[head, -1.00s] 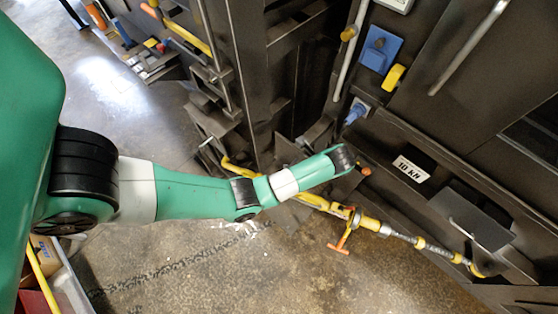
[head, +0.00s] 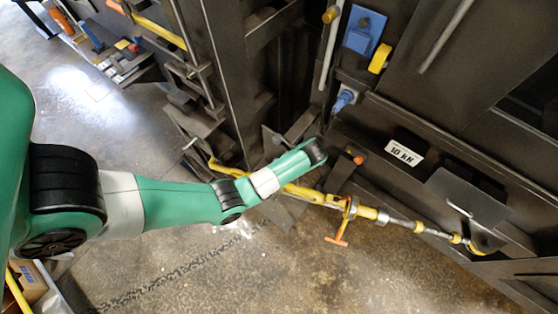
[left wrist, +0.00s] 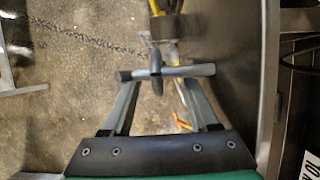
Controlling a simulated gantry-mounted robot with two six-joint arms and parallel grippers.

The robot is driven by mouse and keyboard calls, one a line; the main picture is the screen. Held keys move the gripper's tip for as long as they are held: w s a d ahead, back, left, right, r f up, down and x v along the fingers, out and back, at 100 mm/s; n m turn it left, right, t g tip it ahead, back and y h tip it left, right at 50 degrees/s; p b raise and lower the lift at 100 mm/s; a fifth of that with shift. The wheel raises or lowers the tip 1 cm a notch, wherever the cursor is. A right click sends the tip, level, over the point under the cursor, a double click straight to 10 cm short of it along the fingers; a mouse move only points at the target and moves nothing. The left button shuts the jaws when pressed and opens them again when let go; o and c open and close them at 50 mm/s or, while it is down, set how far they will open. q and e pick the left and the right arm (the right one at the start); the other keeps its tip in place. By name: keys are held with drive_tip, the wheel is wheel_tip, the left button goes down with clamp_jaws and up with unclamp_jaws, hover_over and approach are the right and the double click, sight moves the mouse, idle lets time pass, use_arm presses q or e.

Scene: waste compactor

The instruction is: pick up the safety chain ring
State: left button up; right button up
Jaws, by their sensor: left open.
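In the left wrist view, a grey ring (left wrist: 156,62) shows almost edge-on at the end of a dark chain (left wrist: 90,45), in front of a brown metal bracket (left wrist: 166,28). My left gripper (left wrist: 168,72) is open, and the ring stands between its fingertips; I cannot tell whether they touch it. In the head view the chain (head: 165,277) runs along the floor toward the machine. There my left arm (head: 180,202) reaches across to the machine front and hides the ring; its gripper does not show clearly. My right gripper is not in view.
A yellow turnbuckle bar (head: 365,212) with an orange handle (head: 337,240) runs along the machine's lower front. A blue plug (head: 342,102), a "10 kN" label (head: 404,152) and a grey flap (head: 465,197) are on the dark panel. The floor at front is mostly clear.

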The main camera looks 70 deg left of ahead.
use_arm(q)
drive_tip(key=x, duration=0.3)
drive_tip(key=shift+s+a+f, duration=0.1)
drive_tip(key=shift+s+f, duration=0.05)
drive_tip(key=shift+f, duration=0.05)
clamp_jaws()
